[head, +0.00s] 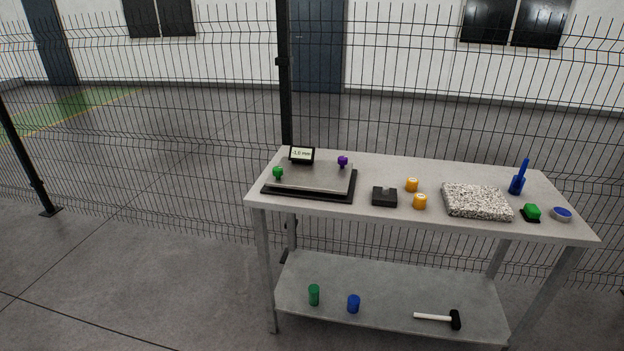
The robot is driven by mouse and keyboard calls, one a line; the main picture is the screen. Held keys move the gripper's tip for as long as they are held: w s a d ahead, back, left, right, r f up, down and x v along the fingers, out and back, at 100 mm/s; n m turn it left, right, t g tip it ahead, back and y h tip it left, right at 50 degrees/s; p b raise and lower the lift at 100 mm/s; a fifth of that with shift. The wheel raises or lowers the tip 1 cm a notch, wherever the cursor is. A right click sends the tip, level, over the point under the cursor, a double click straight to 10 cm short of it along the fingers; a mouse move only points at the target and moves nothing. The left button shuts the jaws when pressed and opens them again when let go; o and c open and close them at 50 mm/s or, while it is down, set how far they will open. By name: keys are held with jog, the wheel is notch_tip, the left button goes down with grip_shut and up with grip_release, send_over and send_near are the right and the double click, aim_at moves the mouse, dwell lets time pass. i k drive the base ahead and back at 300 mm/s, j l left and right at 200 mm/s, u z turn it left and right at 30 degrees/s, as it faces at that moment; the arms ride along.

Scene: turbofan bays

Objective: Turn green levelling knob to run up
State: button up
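The green levelling knob (278,172) stands on the front left part of a grey plate (318,178) with a black base, at the left end of the workbench in the head view. A purple knob (343,160) stands at the plate's back right. A small display (302,154) behind the plate appears to read -1.5 mm, but the digits are small. Nothing touches the green knob. My gripper is not in view.
A wire fence stands behind. Open floor lies left.

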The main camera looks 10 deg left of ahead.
aim_at(278, 172)
jog(key=i+j+z, duration=0.1)
jog(key=i+j, duration=0.15)
jog(key=j, duration=0.25)
jog(key=i+j, duration=0.25)
jog(key=j, duration=0.25)
jog(key=i+j+z, duration=0.15)
jog(key=j, duration=0.35)
jog(key=i+j+z, duration=0.1)
jog(key=i+j, duration=0.2)
jog(key=j, duration=0.25)
jog(key=i+j, duration=0.15)
jog(key=j, duration=0.4)
jog(key=i+j+z, duration=0.15)
jog(key=j, duration=0.4)
jog(key=i+j+z, duration=0.1)
jog(key=j, duration=0.45)
jog(key=i+j, duration=0.25)
jog(key=j, duration=0.35)
jog(key=z, duration=0.05)
